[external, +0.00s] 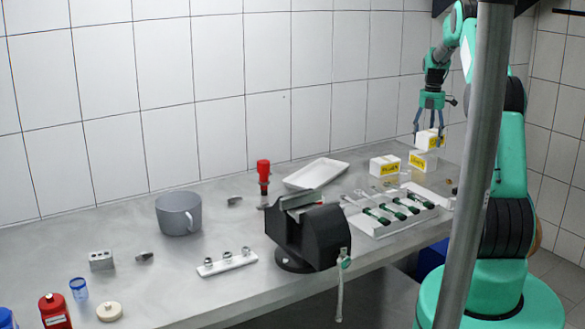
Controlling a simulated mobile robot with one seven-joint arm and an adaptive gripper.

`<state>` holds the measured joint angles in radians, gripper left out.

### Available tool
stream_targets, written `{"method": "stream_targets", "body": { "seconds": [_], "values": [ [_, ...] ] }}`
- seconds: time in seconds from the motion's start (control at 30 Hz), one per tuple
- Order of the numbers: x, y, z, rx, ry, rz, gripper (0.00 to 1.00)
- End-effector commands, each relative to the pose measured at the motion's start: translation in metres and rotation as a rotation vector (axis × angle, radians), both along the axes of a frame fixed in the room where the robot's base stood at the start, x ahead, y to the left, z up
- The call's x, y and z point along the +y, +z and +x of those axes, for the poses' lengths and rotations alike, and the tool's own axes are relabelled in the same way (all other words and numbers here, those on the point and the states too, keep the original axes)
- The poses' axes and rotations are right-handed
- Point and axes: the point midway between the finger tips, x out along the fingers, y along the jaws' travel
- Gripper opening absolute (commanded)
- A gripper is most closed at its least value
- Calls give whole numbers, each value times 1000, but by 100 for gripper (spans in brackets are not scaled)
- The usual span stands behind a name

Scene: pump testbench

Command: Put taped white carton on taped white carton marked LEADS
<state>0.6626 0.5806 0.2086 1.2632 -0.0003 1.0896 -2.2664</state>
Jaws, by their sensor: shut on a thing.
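My gripper (430,127) points down at the far right end of the bench, with its fingers shut on a white carton (432,136) with a yellow label. The held carton is right above, or slightly behind, a second white carton (416,165) with a yellow label; I cannot tell whether they touch. A third white carton (380,174) with a yellow label stands on the bench to the left. The label words are too small to read surely, so I cannot tell which carton is marked LEADS.
A white tray (316,173) lies left of the cartons. A rack with green-capped tubes (397,209) lies in front of them. A black vise (310,235) and a grey mug (178,213) stand further left. A grey pole (475,180) hides part of my arm.

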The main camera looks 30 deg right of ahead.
Motion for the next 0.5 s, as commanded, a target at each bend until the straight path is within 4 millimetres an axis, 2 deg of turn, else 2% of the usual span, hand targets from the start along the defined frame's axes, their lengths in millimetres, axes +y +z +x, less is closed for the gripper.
{"method": "stream_targets", "body": {
  "seconds": [0.3, 0.5],
  "values": [
    [-39, 9, 35, -1, -19, -1, 37],
    [-57, 10, 49, 0, -28, 0, 37]
  ]
}}
